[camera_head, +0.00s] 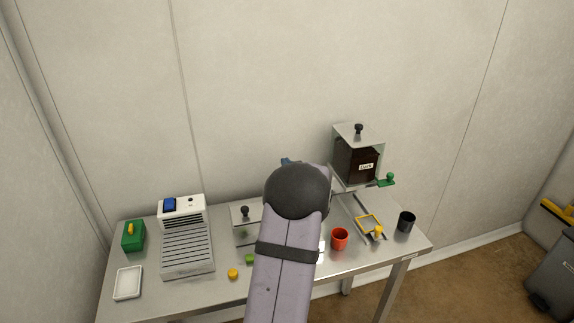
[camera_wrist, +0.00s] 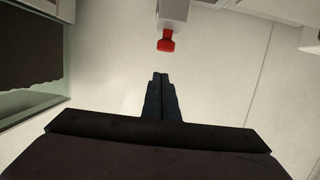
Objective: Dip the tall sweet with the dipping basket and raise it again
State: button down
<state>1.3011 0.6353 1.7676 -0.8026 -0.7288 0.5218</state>
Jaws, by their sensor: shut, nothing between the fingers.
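My gripper (camera_wrist: 161,97) shows in the wrist view with its dark fingers together and nothing between them. In the head view my own arm hides most of it. A yellow square frame (camera_head: 361,220), which looks like the dipping basket, lies at the right of the table with a yellow knob (camera_head: 378,231) at its front. Small sweets, one yellow (camera_head: 233,273) and one green (camera_head: 250,258), sit left of my arm. I cannot tell which is the tall sweet. A dark-filled container (camera_head: 350,162) with a label stands at the back right.
A red knob (camera_wrist: 166,42) on a pale block is ahead of my fingertips, apart from them. A red cup (camera_head: 340,239), a dark cup (camera_head: 406,222) and a green-knobbed lever (camera_head: 388,180) stand at right. A grilled machine (camera_head: 187,250), a green box (camera_head: 133,237) and a white tray (camera_head: 128,283) are left.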

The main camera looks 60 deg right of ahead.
jog(key=r+b+v, duration=0.1)
jog(key=b+v, duration=0.1)
jog(key=v, duration=0.8)
